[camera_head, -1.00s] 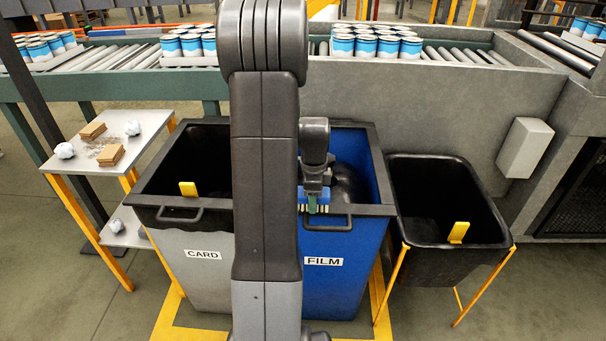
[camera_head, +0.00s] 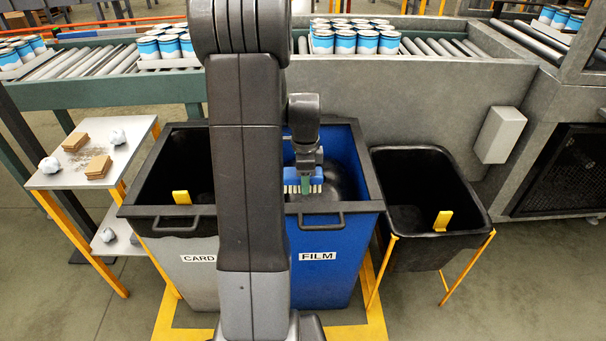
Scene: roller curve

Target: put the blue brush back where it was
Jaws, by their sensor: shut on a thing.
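The blue brush (camera_head: 291,177), with pale bristles facing down, hangs from my gripper (camera_head: 307,183). My gripper is shut on the brush, with a green finger showing in front of it.
A grey CARD bin (camera_head: 184,255) stands left of the FILM bin, and a black tub (camera_head: 430,252) on yellow legs stands right. A small table (camera_head: 73,180) at left holds cardboard pieces, crumpled white balls and debris. Behind runs a roller conveyor (camera_head: 90,69) with several cans.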

